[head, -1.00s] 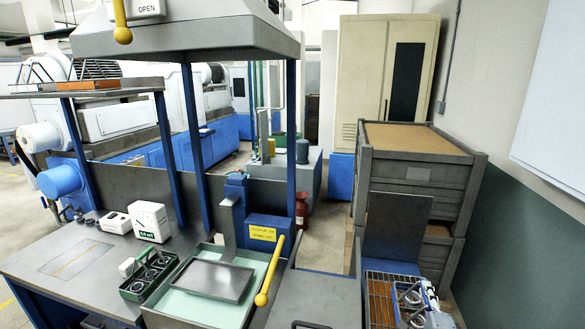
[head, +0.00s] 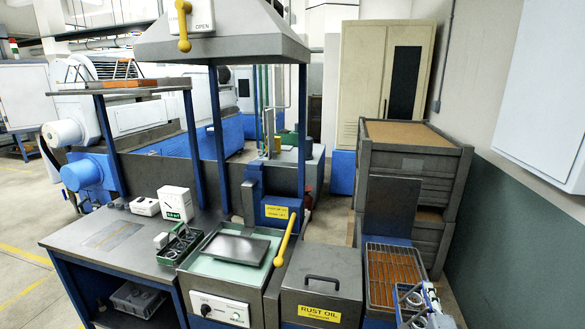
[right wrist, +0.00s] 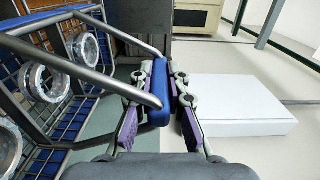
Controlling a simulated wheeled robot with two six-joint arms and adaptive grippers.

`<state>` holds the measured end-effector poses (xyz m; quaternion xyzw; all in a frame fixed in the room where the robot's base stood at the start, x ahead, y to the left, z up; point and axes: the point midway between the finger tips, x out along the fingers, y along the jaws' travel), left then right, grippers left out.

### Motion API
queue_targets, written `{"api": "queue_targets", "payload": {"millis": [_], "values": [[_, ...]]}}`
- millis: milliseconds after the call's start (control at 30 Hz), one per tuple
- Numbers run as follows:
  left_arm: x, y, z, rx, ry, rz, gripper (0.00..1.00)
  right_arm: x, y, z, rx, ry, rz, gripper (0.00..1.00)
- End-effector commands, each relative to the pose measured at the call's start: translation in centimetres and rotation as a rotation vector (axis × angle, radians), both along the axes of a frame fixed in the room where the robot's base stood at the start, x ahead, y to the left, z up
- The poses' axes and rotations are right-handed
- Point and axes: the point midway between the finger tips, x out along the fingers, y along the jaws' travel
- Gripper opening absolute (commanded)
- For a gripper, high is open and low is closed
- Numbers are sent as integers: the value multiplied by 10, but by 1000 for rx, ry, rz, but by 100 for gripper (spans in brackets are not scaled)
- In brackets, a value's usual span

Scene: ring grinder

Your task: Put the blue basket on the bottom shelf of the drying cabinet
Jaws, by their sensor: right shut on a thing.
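The blue basket is a wire basket (right wrist: 62,115) with a blue grip (right wrist: 161,92) on its handle and metal rings (right wrist: 45,82) inside. My right gripper (right wrist: 160,100) is shut on that blue grip, with a purple-padded finger on each side. In the head view the right gripper (head: 432,304) is low at the right, and part of the basket (head: 408,304) shows beside it, cut off by the bottom edge. A tall beige cabinet (head: 352,75) with a dark window stands at the back; I cannot tell whether it is the drying cabinet. No bottom shelf shows. My left gripper is out of view.
A wire rack over an orange tray (head: 392,265) lies just beyond the basket. Stacked grey crates (head: 412,175) stand behind it. The rust oil tank (head: 322,280) is to its left. The workbench (head: 110,245) holds another ring holder (head: 178,245). Open floor shows at far left.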

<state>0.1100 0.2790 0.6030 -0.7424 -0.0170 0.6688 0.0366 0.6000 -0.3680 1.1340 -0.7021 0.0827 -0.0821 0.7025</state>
Motion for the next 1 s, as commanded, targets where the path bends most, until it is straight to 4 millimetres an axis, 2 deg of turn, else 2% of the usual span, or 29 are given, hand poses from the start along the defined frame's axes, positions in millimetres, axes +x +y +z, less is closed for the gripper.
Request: {"api": "queue_targets", "payload": {"millis": [67,267,533,667,1000], "values": [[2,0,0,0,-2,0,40,0,1,2,-1,-4,2,0],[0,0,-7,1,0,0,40,-4,16,-10,2,-6,23,0],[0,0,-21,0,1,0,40,-15,47,-32,6,-10,67,0],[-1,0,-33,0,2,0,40,-25,72,-48,8,-13,99,0],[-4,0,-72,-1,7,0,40,-60,148,-94,11,-15,192,0]]}}
